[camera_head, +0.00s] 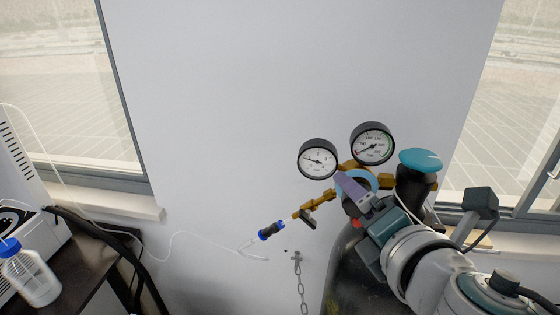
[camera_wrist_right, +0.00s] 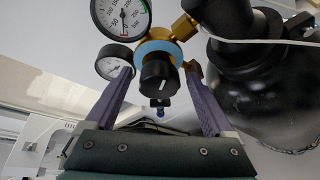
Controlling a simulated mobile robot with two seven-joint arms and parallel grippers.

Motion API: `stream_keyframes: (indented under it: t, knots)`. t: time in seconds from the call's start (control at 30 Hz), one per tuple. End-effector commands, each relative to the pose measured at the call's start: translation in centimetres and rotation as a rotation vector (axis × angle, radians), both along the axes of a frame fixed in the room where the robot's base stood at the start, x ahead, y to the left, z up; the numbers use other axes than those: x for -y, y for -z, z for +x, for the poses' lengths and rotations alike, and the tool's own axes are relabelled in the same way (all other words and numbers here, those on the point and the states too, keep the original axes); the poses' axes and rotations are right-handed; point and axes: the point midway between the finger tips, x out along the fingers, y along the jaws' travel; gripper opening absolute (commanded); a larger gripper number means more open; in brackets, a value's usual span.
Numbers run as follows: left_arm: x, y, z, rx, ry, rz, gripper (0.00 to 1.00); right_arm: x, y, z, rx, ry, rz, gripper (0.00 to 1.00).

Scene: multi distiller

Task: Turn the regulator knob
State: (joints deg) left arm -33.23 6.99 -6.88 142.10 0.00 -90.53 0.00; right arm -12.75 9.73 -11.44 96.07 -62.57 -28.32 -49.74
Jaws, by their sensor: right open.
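The black regulator knob (camera_wrist_right: 158,84) with a white line shows in the right wrist view, in front of a light blue ring (camera_wrist_right: 150,49) on the brass regulator body (camera_wrist_right: 184,27). My right gripper (camera_wrist_right: 159,76) is open, with its purple fingers on either side of the knob and gaps showing between. I cannot tell how deep the knob sits between them. In the head view my right gripper (camera_head: 346,186) is at the regulator, beneath two round gauges, the left gauge (camera_head: 318,159) and the right gauge (camera_head: 372,144); the knob is hidden there. My left gripper is not in view.
A dark gas cylinder (camera_head: 343,268) stands under the regulator, with a blue-topped valve (camera_head: 420,161) beside it. A brass outlet with a small black lever (camera_head: 308,218) points left. A chain (camera_head: 301,286) hangs on the wall. A bottle (camera_head: 32,276) is at far left.

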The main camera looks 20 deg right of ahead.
Motion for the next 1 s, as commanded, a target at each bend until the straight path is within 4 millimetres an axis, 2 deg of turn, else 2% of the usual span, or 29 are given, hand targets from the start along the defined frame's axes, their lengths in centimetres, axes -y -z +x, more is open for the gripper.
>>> stream_keyframes:
  t: [0.17,0.63,0.8,1.0]
  knots:
    - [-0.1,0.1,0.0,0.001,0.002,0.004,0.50,-0.3,-0.2,-0.8,0.000,-0.001,0.000,0.87]
    - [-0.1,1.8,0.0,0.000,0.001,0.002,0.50,-2.2,-2.2,-8.0,-0.002,0.000,0.002,0.87]
    - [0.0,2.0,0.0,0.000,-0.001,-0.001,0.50,-2.5,-2.8,-9.1,-0.001,0.001,0.000,0.87]
    - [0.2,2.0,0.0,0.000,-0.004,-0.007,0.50,-2.5,-3.0,-9.2,0.000,0.000,0.000,0.87]
